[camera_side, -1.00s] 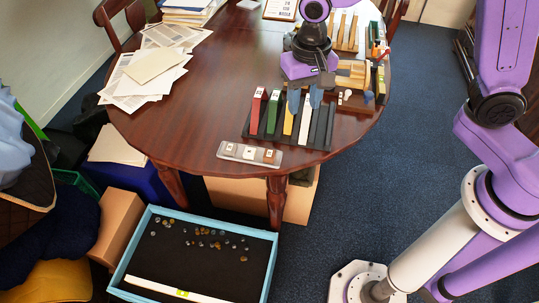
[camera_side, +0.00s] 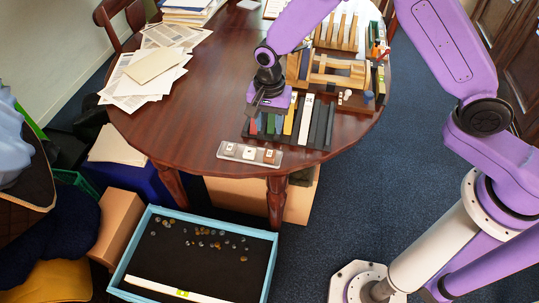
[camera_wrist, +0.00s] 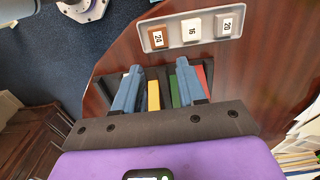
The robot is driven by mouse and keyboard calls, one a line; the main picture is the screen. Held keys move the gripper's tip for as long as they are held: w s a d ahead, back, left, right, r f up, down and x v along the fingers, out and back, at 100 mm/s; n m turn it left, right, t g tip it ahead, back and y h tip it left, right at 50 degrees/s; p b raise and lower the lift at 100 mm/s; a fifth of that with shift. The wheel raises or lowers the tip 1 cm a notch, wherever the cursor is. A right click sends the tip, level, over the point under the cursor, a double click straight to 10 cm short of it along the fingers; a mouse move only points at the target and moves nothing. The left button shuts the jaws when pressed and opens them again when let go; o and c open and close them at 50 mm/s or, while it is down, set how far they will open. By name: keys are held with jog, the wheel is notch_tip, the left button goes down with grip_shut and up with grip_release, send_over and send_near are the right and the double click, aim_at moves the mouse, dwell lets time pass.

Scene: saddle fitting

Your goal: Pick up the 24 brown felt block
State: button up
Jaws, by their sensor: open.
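The brown felt block marked 24 (camera_side: 269,156) sits at the right end of a small grey tray (camera_side: 278,163) near the table's front edge. In the wrist view the brown block (camera_wrist: 157,38) is at the tray's left end, beyond the fingertips. A white block marked 16 (camera_wrist: 190,29) and a grey block marked 20 (camera_wrist: 228,23) share the tray. My gripper (camera_side: 258,109) is over the left part of the strip rack, behind the tray. In the wrist view my gripper (camera_wrist: 159,67) has its two blue fingers apart, with nothing held between them.
A black rack (camera_side: 313,144) of coloured strips stands right behind the tray. A wooden frame (camera_side: 338,72) and small pegs are behind it. Papers (camera_side: 150,68) lie at the table's left. A blue-rimmed box (camera_side: 191,211) is on the floor. The table left of the rack is clear.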

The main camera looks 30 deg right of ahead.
send_over(269, 153)
notch_tip(269, 153, down, 5)
jog(key=shift+w+d+f, duration=0.1)
jog(key=shift+w+d, duration=0.05)
jog(key=shift+s+f, duration=0.15)
jog(key=shift+f, duration=1.15)
jog(key=shift+s+f, duration=0.15)
jog(key=shift+f, duration=1.15)
jog(key=c, duration=0.7)
